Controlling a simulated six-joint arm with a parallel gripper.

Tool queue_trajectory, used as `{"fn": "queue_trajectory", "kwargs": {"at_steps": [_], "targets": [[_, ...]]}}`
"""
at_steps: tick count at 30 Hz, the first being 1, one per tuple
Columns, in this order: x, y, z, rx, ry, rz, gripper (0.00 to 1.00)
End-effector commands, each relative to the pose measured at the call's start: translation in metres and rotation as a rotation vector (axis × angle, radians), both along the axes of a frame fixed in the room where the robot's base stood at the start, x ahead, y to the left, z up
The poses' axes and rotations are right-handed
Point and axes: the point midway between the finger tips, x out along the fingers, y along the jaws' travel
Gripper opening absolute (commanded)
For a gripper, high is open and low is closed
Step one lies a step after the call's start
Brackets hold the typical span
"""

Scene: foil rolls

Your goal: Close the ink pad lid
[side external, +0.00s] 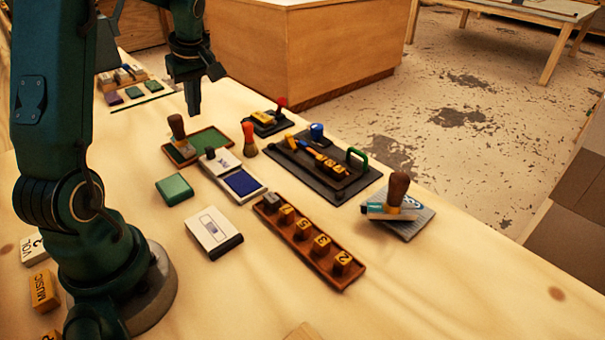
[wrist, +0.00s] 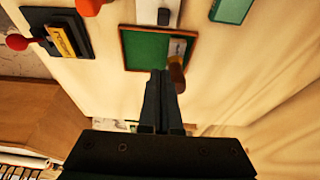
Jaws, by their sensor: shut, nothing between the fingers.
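The ink pad (side external: 243,184) lies open on the table in the side view, its blue pad facing up. Its white lid (side external: 222,164) lies folded back at the upper-left end, with a dark knob on it. In the wrist view, part of a white piece with a dark tip (wrist: 153,10), which looks like the lid, shows at the top edge; the blue pad is out of that view. My gripper (side external: 193,113) is shut and empty, pointing down above the table behind the green tray, apart from the lid. Its fingers also show in the wrist view (wrist: 160,76).
A wooden-handled stamp (side external: 178,130) stands on the green tray (side external: 208,139), between my gripper and the lid. A green box (side external: 174,189), white box (side external: 214,232) and number-block rack (side external: 308,240) lie around the pad.

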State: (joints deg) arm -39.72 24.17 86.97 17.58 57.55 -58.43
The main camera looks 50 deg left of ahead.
Motion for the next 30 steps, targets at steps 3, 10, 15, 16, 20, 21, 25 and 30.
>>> {"fn": "queue_trajectory", "kwargs": {"at_steps": [3, 10, 15, 16, 20, 21, 25, 30], "targets": [[-0.001, 0.007, -0.023, -0.005, 0.005, 0.001, 0.00], [-0.001, 0.021, -0.064, -0.004, 0.004, 0.000, 0.00], [0.001, 0.015, -0.077, -0.001, 0.000, -0.006, 0.00], [0.001, 0.011, -0.076, 0.000, -0.001, -0.006, 0.00], [0.001, -0.003, -0.076, 0.000, -0.001, -0.007, 0.00], [0.000, -0.007, -0.076, -0.001, -0.001, -0.004, 0.00], [0.000, -0.013, -0.076, 0.000, -0.001, -0.003, 0.00], [0.000, -0.014, -0.076, 0.000, -0.001, -0.003, 0.00]]}}
